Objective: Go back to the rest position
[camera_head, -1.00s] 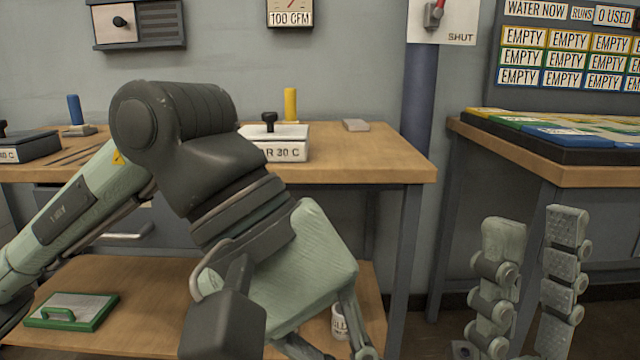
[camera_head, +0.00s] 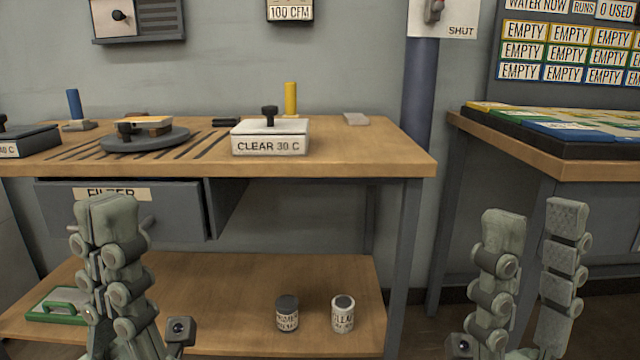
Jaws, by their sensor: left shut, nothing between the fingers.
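My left gripper (camera_head: 108,212) is at the lower left of the head view, pointing up in front of the bench. Its fingers are together with nothing between them. My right gripper (camera_head: 535,222) is at the lower right, also pointing up. Its two fingers stand apart and the space between them is empty. Neither gripper touches the bench in view.
The wooden bench (camera_head: 350,150) bears a white box (camera_head: 270,138) marked CLEAR 30 C and a round grey plate (camera_head: 145,140). A drawer marked FILTER (camera_head: 180,218) stands pulled out behind my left gripper. Two small jars (camera_head: 287,313) (camera_head: 343,314) stand on the lower shelf (camera_head: 230,285).

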